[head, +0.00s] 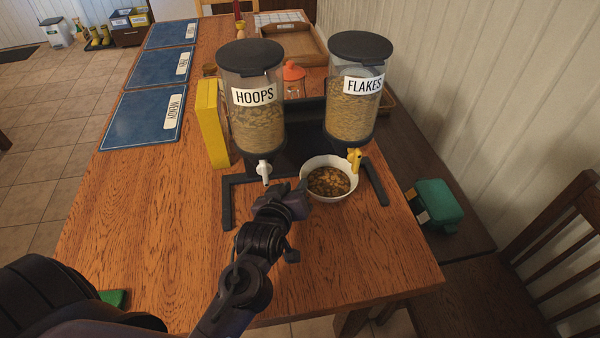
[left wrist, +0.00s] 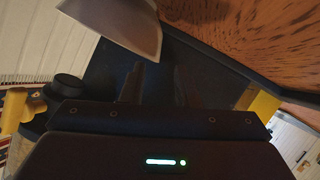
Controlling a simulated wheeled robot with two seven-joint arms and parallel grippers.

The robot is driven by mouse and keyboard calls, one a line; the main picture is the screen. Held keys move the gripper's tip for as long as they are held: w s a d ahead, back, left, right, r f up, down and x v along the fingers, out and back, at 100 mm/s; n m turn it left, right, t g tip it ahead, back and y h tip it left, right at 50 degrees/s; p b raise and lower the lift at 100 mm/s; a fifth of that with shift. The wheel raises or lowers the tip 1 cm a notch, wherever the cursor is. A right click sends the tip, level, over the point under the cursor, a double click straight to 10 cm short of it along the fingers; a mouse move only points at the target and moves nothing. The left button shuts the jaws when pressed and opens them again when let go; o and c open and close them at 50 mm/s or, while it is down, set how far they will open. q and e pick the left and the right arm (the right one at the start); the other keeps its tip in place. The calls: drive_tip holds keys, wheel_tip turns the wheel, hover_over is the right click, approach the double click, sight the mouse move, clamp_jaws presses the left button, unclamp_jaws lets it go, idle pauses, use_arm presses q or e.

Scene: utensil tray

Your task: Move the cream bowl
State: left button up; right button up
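The cream bowl (head: 316,163) stands upright below the spout of the FLAKES dispenser (head: 354,98), with brown cereal (head: 329,181) in it. My left gripper (head: 302,188) is at the bowl's left side, close to its rim; I cannot tell whether they touch. In the left wrist view, the two dark fingers (left wrist: 157,85) are apart with nothing seen between them. Part of the bowl (left wrist: 122,22) shows just above them there. My right gripper is not in view.
The HOOPS dispenser (head: 252,115) stands left of the FLAKES one, behind my gripper. The table's front left is clear.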

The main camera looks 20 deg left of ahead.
use_arm(q)
drive_tip(key=x, duration=0.3)
drive_tip(key=r+x, duration=0.1)
drive_tip(key=x, duration=0.1)
drive_tip(key=shift+w+f, duration=0.2)
drive_tip(key=shift+w, duration=0.35)
clamp_jaws()
